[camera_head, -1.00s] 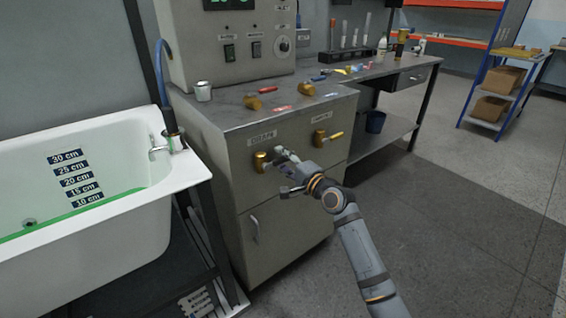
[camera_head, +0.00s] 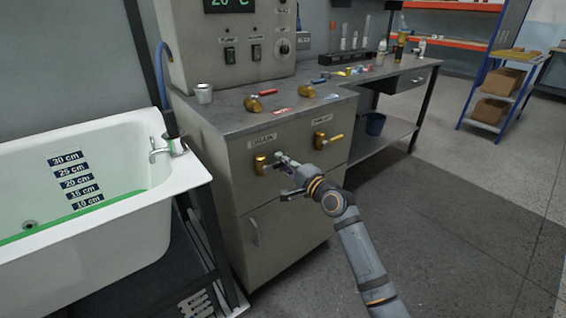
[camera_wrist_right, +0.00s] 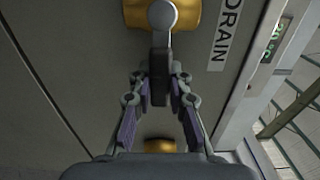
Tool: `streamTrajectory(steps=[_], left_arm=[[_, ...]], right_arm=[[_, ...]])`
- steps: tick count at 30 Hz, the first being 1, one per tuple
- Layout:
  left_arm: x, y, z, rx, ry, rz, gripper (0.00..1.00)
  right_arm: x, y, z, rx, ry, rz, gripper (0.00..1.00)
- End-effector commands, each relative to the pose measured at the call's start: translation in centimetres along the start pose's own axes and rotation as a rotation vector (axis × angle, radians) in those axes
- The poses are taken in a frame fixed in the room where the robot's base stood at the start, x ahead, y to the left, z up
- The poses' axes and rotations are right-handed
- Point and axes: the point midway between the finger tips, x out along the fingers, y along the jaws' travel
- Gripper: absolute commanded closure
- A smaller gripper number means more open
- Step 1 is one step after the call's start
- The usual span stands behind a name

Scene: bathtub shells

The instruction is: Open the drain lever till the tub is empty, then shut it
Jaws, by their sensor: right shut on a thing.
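The drain valve (camera_head: 262,163) is a brass body on the front of the grey cabinet, under a label reading DRAIN (camera_wrist_right: 226,40). Its dark lever (camera_wrist_right: 159,75) points out towards my wrist and lies between the fingers. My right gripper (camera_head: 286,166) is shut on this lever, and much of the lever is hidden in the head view. The white tub (camera_head: 140,215) stands at the left, with depth marks from 10 to 30 cm (camera_head: 77,181) inside. A green band runs low along its inner wall. The drain hole (camera_head: 29,225) shows; a water surface is hard to make out. My left gripper is out of view.
A second brass valve (camera_head: 321,141) with a yellow handle sits right of the drain valve. A cabinet door handle (camera_head: 254,232) is below. The floor at right is clear.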

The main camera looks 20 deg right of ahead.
Motion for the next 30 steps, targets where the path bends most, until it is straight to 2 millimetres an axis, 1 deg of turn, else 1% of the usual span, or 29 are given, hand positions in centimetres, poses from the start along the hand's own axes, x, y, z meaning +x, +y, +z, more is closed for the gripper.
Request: streamTrajectory(steps=[6, 11, 15, 18, 24, 30], left_arm=[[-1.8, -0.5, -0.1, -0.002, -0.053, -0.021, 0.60], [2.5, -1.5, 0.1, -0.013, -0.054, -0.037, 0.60], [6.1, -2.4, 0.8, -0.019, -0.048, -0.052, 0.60], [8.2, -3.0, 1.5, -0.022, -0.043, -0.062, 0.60], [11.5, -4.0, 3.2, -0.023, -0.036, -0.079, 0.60], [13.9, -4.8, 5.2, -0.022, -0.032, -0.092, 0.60]], right_arm=[[0.0, 0.4, 0.1, 0.095, 0.000, 0.004, 1.00], [0.0, 1.1, 0.2, 0.219, 0.001, 0.005, 1.00], [0.0, 1.9, 0.4, 0.351, 0.001, 0.005, 1.00], [0.0, 2.5, 0.6, 0.447, 0.002, 0.004, 1.00], [0.0, 3.5, 1.2, 0.637, 0.002, 0.003, 1.00], [0.0, 4.4, 2.0, 0.827, 0.001, 0.004, 1.00]])
